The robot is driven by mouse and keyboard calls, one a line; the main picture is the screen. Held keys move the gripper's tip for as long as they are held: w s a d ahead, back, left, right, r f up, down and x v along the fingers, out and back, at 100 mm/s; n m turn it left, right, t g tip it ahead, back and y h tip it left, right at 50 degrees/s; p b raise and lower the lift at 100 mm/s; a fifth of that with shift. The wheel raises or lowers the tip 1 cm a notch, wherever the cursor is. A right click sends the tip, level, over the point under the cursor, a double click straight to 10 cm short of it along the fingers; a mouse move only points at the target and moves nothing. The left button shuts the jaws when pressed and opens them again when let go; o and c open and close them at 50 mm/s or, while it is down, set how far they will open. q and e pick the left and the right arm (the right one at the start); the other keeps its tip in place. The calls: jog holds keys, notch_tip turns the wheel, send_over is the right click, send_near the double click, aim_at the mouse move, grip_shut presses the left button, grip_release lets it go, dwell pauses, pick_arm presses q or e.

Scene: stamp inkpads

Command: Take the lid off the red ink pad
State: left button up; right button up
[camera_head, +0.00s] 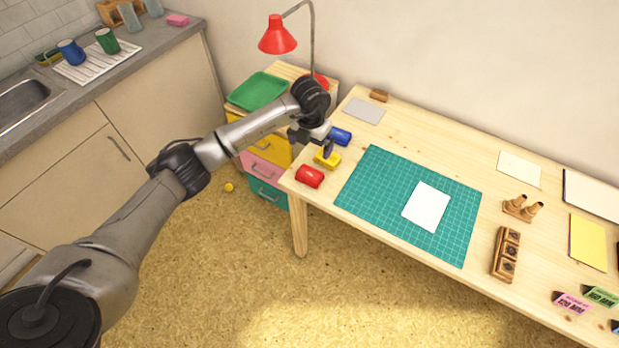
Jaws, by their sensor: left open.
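The red ink pad (310,176) lies near the left front corner of the wooden table. It looks like one red block, and the seam of its lid is too small to make out. My left gripper (324,152) is open above the table, just behind the red pad and apart from it. Its fingers are close to a yellow ink pad (328,160) and partly cover it; whether they touch it I cannot tell. A blue ink pad (341,136) lies just behind. My right gripper is out of view.
A green cutting mat (374,190) with a white sheet (427,207) lies right of the pads. A stamp rack (506,254) and a wooden stand (522,208) are farther right. A red lamp (277,36) stands behind on a drawer unit with a green tray (258,92).

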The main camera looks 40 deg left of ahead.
pick_arm(q)
jog(key=b, duration=0.1)
send_over(310, 174)
notch_tip(310, 174, down, 8)
jog(key=shift+w+r, duration=0.1)
jog(key=shift+r, duration=0.15)
jog(key=shift+a+f+b, duration=0.1)
jog(key=shift+f+b, duration=0.8)
jog(key=shift+f, duration=1.75)
jog(key=shift+c, duration=0.2)
jog(key=c, duration=0.7)
jog(key=shift+r, duration=0.15)
